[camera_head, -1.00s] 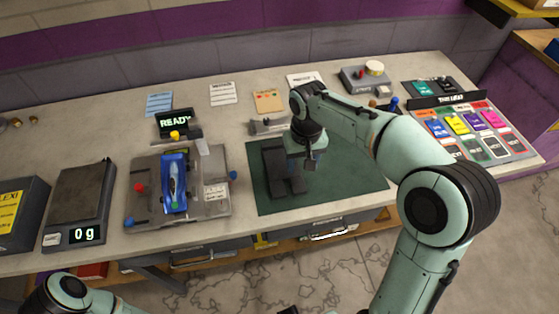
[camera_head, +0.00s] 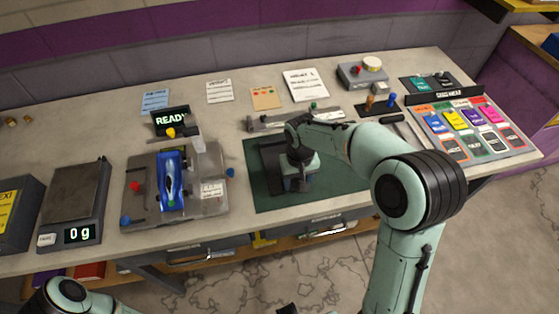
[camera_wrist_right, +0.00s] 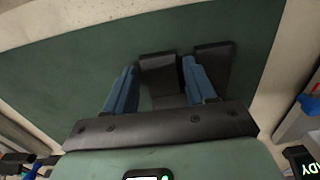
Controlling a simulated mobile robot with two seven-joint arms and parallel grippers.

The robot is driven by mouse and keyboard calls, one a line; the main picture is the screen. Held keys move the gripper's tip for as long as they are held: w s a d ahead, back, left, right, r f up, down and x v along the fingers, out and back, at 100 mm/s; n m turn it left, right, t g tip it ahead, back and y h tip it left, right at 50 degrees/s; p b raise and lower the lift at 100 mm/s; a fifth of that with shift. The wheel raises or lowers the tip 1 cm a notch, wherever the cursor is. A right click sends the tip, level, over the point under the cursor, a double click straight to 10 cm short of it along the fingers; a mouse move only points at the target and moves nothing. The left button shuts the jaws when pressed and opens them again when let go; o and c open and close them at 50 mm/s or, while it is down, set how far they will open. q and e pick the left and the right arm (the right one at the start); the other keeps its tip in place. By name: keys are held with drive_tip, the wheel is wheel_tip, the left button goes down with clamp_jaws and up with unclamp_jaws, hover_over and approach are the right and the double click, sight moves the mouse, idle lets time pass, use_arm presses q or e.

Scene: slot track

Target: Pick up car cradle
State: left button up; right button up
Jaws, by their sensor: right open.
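The car cradle, a dark block with raised bars (camera_head: 271,163), lies on the green mat (camera_head: 262,201) in the head view. My right gripper (camera_head: 298,187) hangs over its right part and hides some of it. In the right wrist view the blue fingers of that gripper (camera_wrist_right: 161,66) are spread apart. The dark cradle (camera_wrist_right: 211,64) lies under and beyond them, one bar between the fingertips and another to the right of the right finger. No grip on it shows. My left arm shows at the lower left, but its gripper is out of view.
Left of the mat, a blue car (camera_head: 172,182) sits on a grey fixture (camera_head: 211,203) below a READY display (camera_head: 171,119). A scale (camera_head: 75,196) reading 0 g stands further left. Tools and a grey box (camera_head: 362,75) are behind. Coloured cards (camera_head: 457,124) lie at right.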

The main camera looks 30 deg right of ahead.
drive_tip(key=c, duration=0.8)
drive_tip(key=shift+r, duration=0.15)
